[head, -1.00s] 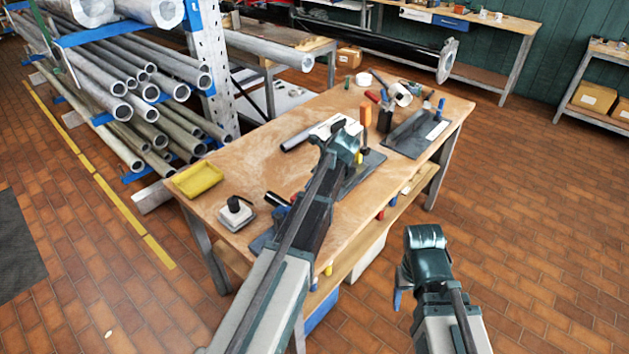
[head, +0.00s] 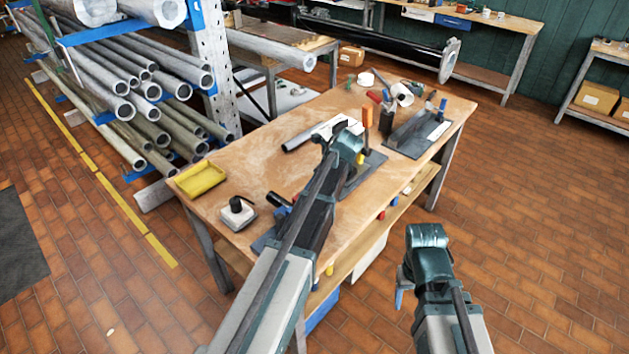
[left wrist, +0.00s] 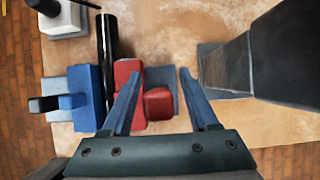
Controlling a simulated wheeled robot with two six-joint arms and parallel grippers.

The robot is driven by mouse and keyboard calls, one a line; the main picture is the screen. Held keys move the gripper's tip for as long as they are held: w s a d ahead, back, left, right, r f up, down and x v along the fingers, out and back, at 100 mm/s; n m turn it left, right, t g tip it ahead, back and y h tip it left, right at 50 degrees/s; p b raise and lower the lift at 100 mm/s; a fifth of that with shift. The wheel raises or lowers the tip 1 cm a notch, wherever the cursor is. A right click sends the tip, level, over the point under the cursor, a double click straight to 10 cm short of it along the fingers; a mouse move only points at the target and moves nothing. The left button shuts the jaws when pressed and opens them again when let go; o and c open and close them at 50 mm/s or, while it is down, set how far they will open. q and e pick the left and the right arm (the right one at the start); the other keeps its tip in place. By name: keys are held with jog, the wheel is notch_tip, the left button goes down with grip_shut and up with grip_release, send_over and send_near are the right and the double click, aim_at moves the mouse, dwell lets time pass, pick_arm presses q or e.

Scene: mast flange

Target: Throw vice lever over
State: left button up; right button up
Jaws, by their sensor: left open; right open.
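The vice, blue and grey blocks (left wrist: 88,90) with red parts (left wrist: 128,75), lies below my left gripper (left wrist: 162,72) in the left wrist view. A black round bar (left wrist: 107,60) runs along it; the bar also shows in the head view (head: 277,199). A red block (left wrist: 158,103) appears between my left gripper's blue fingers, which are open. I cannot tell which red part is the lever, nor whether a finger touches it. In the head view my left arm hides most of the vice and its own gripper. My right gripper (head: 399,298) is open, beside the bench, largely hidden by its arm.
The wooden bench (head: 270,160) holds a yellow tray (head: 200,178), a grey block with a black knob (head: 237,212), and a dark plate (head: 418,134) with tools at the far end. A pipe rack (head: 150,90) stands at left. The brick floor at right is clear.

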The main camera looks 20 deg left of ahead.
pick_arm(q)
jog(key=p+v, duration=1)
jog(key=v, duration=0.3)
jog(key=shift+f, duration=0.1)
jog(key=s+d+f+n+h+b, duration=0.1)
jog(key=s+d+f+n+b, duration=0.1)
jog(key=s+d+n, duration=0.3)
jog(key=s+d+f+n+g+h+b, duration=0.1)
jog(key=s+d+f+n, duration=0.3)
jog(key=s, duration=0.8)
jog(key=s+d+f+n+g+h+b, duration=0.1)
jog(key=s+d+f+n+h+b, duration=0.1)
jog(key=s+d+n, duration=0.6)
jog(key=shift+s+f+n+b, duration=0.5)
jog(key=shift+f+n+b, duration=0.1)
dwell(1.1)
